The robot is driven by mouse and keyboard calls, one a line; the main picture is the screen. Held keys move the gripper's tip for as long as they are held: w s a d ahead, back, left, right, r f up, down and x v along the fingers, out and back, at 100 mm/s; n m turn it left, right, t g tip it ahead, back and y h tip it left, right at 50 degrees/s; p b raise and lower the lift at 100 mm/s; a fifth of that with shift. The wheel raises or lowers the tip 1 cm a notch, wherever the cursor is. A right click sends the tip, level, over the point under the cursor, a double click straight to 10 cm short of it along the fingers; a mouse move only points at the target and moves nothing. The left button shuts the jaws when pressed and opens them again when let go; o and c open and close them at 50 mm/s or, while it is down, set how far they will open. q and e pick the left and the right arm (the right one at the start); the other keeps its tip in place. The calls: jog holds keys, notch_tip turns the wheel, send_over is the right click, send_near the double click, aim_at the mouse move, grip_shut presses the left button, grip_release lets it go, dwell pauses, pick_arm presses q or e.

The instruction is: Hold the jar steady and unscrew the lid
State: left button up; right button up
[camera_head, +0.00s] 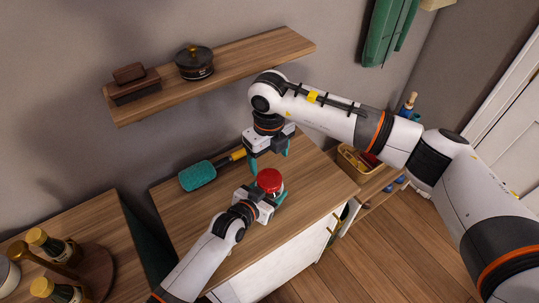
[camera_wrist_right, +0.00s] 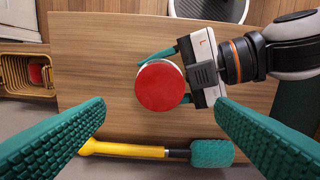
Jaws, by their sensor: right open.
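The jar (camera_head: 272,193) stands upright on the wooden cabinet top and is mostly hidden under its round red lid (camera_head: 269,180). In the right wrist view the red lid (camera_wrist_right: 160,87) is near the middle, seen from above. My left gripper (camera_head: 270,198) reaches in from the near side at jar height. Its teal fingers lie on both sides of the jar and appear shut on it, though the contact is partly hidden by the lid. My right gripper (camera_head: 270,160) is open and empty, pointing down, above and behind the jar. Its two fingers frame the right wrist view widely.
A teal brush (camera_head: 197,177) with a yellow handle lies behind the jar. A yellow basket (camera_wrist_right: 20,62) stands beyond the cabinet edge. Bottles (camera_head: 53,246) stand at left.

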aim_at(270, 178)
jog(key=m, duration=1.3)
jog(key=shift+f+m, duration=0.2)
jog(key=shift+m, duration=0.5)
notch_tip(270, 178, down, 8)
jog(key=shift+r, duration=0.2)
